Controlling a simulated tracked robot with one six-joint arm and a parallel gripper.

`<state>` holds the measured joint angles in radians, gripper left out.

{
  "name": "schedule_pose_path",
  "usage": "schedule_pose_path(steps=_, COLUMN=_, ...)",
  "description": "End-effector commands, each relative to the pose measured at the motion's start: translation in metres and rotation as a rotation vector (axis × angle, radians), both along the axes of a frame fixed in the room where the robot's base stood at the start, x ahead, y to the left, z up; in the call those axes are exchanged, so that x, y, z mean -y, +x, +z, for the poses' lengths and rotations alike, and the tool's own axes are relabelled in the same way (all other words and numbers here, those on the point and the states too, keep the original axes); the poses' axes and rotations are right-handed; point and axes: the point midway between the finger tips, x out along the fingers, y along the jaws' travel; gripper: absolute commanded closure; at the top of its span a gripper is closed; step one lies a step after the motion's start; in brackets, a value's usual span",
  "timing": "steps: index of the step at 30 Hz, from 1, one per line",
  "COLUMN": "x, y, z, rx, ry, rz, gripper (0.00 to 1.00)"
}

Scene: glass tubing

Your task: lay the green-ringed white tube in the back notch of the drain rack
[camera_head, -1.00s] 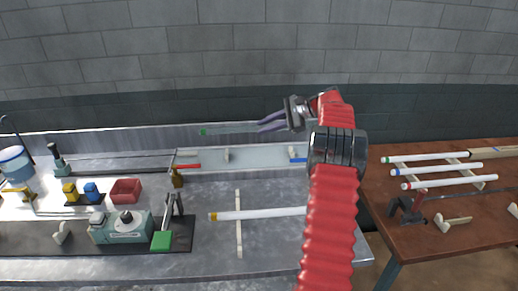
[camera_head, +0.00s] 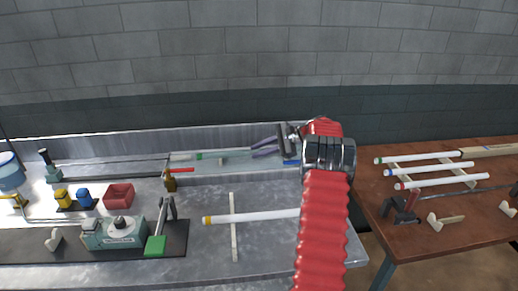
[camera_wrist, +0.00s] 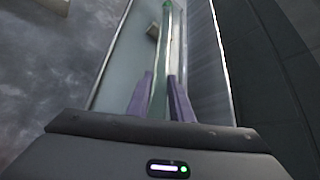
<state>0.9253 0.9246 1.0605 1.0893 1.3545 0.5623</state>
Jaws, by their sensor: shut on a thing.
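My gripper (camera_head: 252,151), with purple fingers, is shut on a pale, see-through-looking tube (camera_head: 222,155) with a green end. The tube points left and lies level, low over the grey-blue tray at the back of the bench (camera_head: 235,166). In the wrist view the tube (camera_wrist: 165,45) runs away from my fingers along the tray. I cannot tell whether it touches a small pale support (camera_wrist: 153,32) there. A white tube with a green ring (camera_head: 420,157) lies rearmost on a two-rail rack (camera_head: 456,172) on the brown table at right, before blue-ringed and red-ringed ones.
A yellow-ended white tube (camera_head: 250,217) lies across a pale rail on the bench front. A red-ended piece (camera_head: 182,170) and a brown bottle (camera_head: 169,183) stand near the tray's left end. A green device (camera_head: 115,234) and red bin (camera_head: 118,195) are farther left.

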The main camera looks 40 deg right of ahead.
Motion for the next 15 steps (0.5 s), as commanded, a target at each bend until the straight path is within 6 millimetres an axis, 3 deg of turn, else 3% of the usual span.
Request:
schedule_pose_path(steps=2, x=0.0, y=0.0, z=0.0002, rx=0.0, ry=0.0, rz=0.0, gripper=1.0)
schedule_pose_path(steps=3, x=0.0, y=0.0, z=0.0, rx=0.0, ry=0.0, rz=0.0, gripper=0.79)
schedule_pose_path(steps=10, x=-0.0002, y=0.0001, z=0.0002, rx=-0.001, ry=0.0, rz=0.001, gripper=0.63)
schedule_pose_path(steps=15, x=-0.0008, y=0.0005, z=0.0002, rx=0.0, ry=0.001, rz=0.001, gripper=0.62)
